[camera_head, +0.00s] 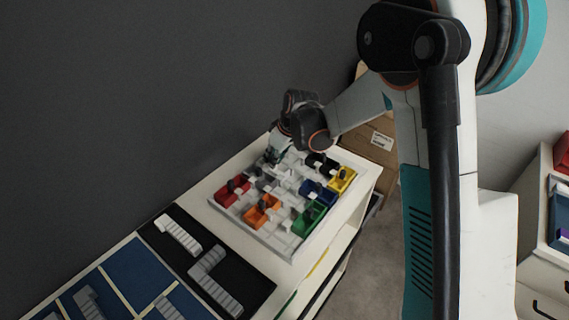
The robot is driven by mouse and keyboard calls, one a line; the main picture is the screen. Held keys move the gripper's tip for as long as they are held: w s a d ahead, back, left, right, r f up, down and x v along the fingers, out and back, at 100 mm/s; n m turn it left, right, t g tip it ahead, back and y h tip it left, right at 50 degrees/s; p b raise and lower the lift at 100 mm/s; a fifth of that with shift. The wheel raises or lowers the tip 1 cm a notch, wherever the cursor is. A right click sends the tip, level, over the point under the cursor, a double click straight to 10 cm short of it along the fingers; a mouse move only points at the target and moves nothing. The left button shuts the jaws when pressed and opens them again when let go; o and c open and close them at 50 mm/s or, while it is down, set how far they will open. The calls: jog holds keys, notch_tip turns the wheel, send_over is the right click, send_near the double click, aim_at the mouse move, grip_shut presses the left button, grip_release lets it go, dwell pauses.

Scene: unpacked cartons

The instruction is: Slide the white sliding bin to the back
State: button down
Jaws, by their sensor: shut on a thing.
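My gripper (272,157) is low over the tray's far left part, fingers pointing down. It is shut on what looks like the white sliding bin; the fingers and the tray's same pale colour largely hide that bin. The red bin (226,197) is at the left, and the orange bin (258,219) is nearer the front. The green bin (308,222), blue bin (325,200), yellow bin (349,180) and black bin (327,165) are at the right.
A black board (232,262) with grey stepped pieces lies left of the tray, beside a blue panel (124,268). A dark wall rises along the table's far left edge. A cardboard carton (377,158) stands behind the table. Floor (375,255) is open to the right.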

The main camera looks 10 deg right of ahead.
jog(key=shift+w+a, duration=0.3)
jog(key=shift+w, duration=0.05)
jog(key=c, duration=1.6)
grip_release()
jog(key=shift+a, duration=0.1)
jog(key=v, duration=1.2)
jog(key=s+d+r+m+t+h, duration=0.15)
jog(key=s+d+r, duration=0.25)
jog(key=s, duration=0.4)
jog(key=s+d+r+m+t, duration=0.1)
jog(key=s+d+r+m, duration=0.25)
jog(key=s, duration=0.45)
jog(key=s+d+f+m+t+h+b, duration=0.1)
jog(key=s+d+m, duration=0.3)
jog(key=s, duration=0.9)
jog(key=shift+s+d+f+h, duration=0.35)
jog(key=shift+d+f, duration=0.1)
jog(key=shift+f, duration=0.25)
